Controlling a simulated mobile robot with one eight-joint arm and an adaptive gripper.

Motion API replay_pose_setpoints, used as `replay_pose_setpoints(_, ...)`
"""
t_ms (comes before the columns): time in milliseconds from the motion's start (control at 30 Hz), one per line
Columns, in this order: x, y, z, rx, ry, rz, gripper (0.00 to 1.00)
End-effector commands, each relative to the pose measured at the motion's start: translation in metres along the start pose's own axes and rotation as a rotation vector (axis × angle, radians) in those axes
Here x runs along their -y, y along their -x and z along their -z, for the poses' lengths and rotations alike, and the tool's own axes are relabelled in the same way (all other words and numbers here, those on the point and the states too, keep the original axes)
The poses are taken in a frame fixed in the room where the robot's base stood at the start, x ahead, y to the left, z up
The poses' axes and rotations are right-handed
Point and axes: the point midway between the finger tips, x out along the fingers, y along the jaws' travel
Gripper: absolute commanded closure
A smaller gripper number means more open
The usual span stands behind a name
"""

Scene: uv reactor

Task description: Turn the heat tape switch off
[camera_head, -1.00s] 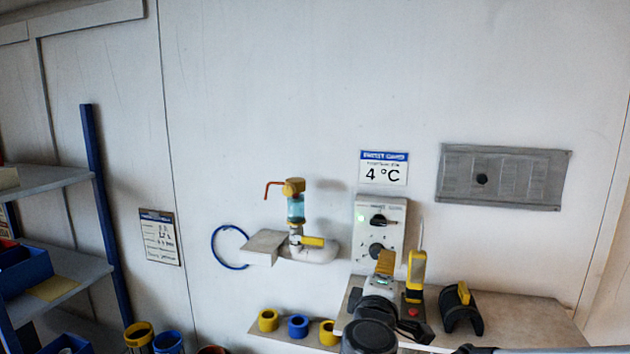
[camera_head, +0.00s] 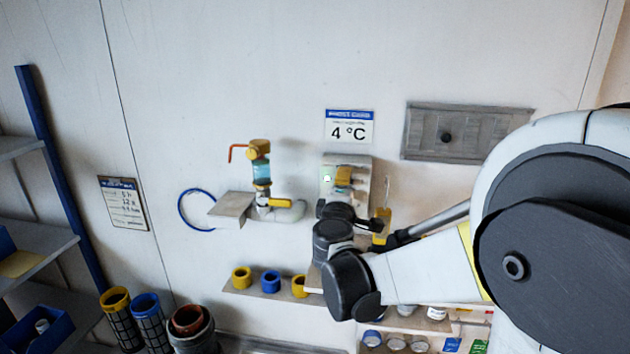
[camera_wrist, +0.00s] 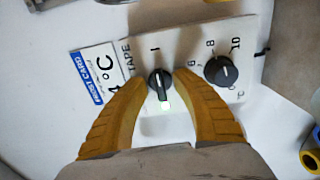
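The heat tape control box (camera_head: 330,163) is a pale panel on the wall, with a lit green lamp. The wrist view shows its black switch knob (camera_wrist: 159,85), with "TAPE" lettering beside it and a "1" above it. The knob's grip bar lies nearly upright in that view, along the line between the "1" and the glowing lamp (camera_wrist: 165,105). My gripper (camera_wrist: 162,74) is open, with one yellow finger on each side of the knob and visible gaps. In the head view my gripper (camera_head: 343,178) is in front of the panel and covers the knob.
A second dial (camera_wrist: 221,71) with numbers sits beside the switch. The "4 °C" card (camera_head: 349,126) hangs above the box. A valve with yellow handle (camera_head: 260,170) and pipe is close on the left. A shelf with coloured rings (camera_head: 270,282) is below.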

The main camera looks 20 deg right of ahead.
Motion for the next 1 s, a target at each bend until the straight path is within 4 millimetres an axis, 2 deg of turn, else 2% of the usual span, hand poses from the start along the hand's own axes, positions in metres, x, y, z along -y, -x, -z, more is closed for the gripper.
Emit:
replay_pose_setpoints(233,0.0003,-0.0011,0.0,0.0,0.0,0.0,0.68)
replay_pose_setpoints(267,0.0003,-0.0011,0.0,0.0,0.0,0.0,0.72)
replay_pose_setpoints(300,0.0003,-0.001,0.0,0.0,0.0,0.0,0.84)
replay_pose_setpoints(367,0.0002,-0.001,0.0,0.0,0.0,0.0,1.0)
replay_pose_setpoints(767,0.0002,-0.0012,0.0,0.0,0.017,0.0,1.0)
replay_pose_setpoints(1000,0.0011,-0.0015,0.0001,0.0,0.119,0.0,1.0)
